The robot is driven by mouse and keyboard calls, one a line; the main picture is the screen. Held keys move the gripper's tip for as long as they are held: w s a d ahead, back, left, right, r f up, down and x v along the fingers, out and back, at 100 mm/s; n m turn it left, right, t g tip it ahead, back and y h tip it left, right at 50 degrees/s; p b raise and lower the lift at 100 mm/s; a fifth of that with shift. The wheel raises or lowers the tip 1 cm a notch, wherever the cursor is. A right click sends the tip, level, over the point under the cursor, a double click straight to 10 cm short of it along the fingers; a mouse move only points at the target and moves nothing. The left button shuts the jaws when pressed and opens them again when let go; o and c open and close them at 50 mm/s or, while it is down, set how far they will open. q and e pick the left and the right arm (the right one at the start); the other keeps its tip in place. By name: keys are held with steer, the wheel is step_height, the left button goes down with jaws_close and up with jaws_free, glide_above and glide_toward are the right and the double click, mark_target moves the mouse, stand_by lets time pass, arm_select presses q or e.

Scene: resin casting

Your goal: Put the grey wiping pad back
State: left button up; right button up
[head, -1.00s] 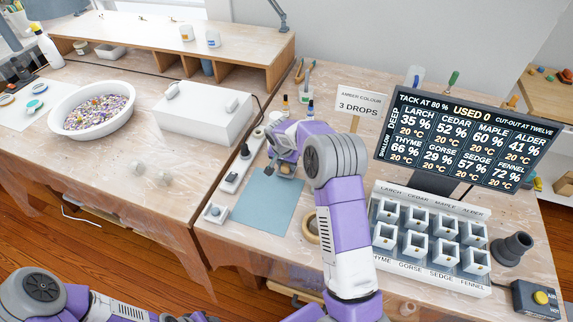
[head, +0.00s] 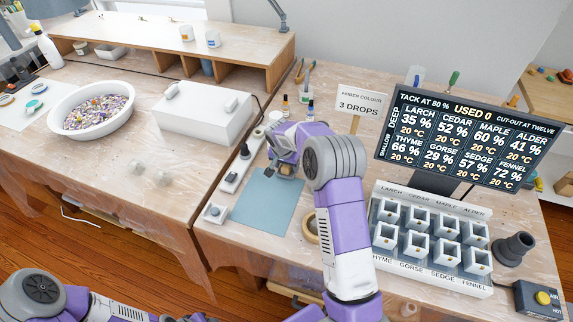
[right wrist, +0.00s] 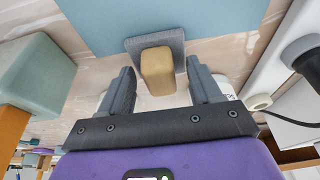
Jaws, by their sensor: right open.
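The grey wiping pad (right wrist: 172,42) shows in the right wrist view as a flat grey square with a tan block handle (right wrist: 158,72) on it. It is at the edge of the blue mat (head: 262,208). My right gripper (right wrist: 160,68) is open, with one finger on each side of the tan handle and a visible gap on both sides. In the head view my right gripper (head: 284,170) is over the far edge of the mat, and it mostly hides the pad. My left arm shows at the lower left, but its gripper is out of the picture.
A tray of small white cups (head: 432,262) and a screen (head: 465,140) stand to the right. A tape ring (head: 311,229) lies beside the mat. A white box (head: 203,117) and a bowl of beads (head: 92,110) are on the left bench. The mat's near part is clear.

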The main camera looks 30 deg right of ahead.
steer(key=shift+r, duration=0.35)
steer(key=p+v, duration=0.3)
steer(key=v, duration=0.9)
steer(key=shift+r, duration=0.2)
steer(key=shift+d+p, duration=0.1)
steer(key=shift+p, duration=0.2)
